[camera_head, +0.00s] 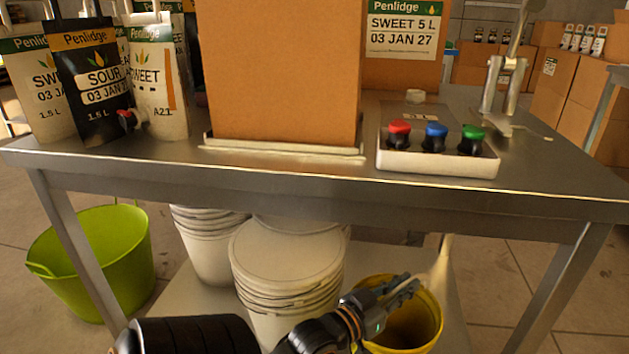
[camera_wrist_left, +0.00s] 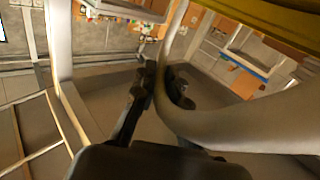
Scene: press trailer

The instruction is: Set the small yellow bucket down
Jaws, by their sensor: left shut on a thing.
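The small yellow bucket (camera_head: 432,318) is below the front edge of the steel table, right of the white buckets. Its pale handle (camera_head: 441,262) rises at its right side. My left gripper (camera_head: 412,287) reaches over the bucket's mouth from the left and is shut on the handle. In the left wrist view, my left gripper's fingers (camera_wrist_left: 163,85) close around the pale curved handle (camera_wrist_left: 240,122), and a yellow strip of the bucket (camera_wrist_left: 275,14) crosses the top right. The bucket's underside is out of view, so I cannot tell whether it touches anything.
The steel table (camera_head: 300,184) bears a large cardboard box (camera_head: 280,70), several pouches and a button panel (camera_head: 437,163). Stacked white lidded buckets (camera_head: 285,250) stand on the lower shelf (camera_head: 185,300). A green tub (camera_head: 110,265) is at left. Floor (camera_head: 500,275) shows clear at right.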

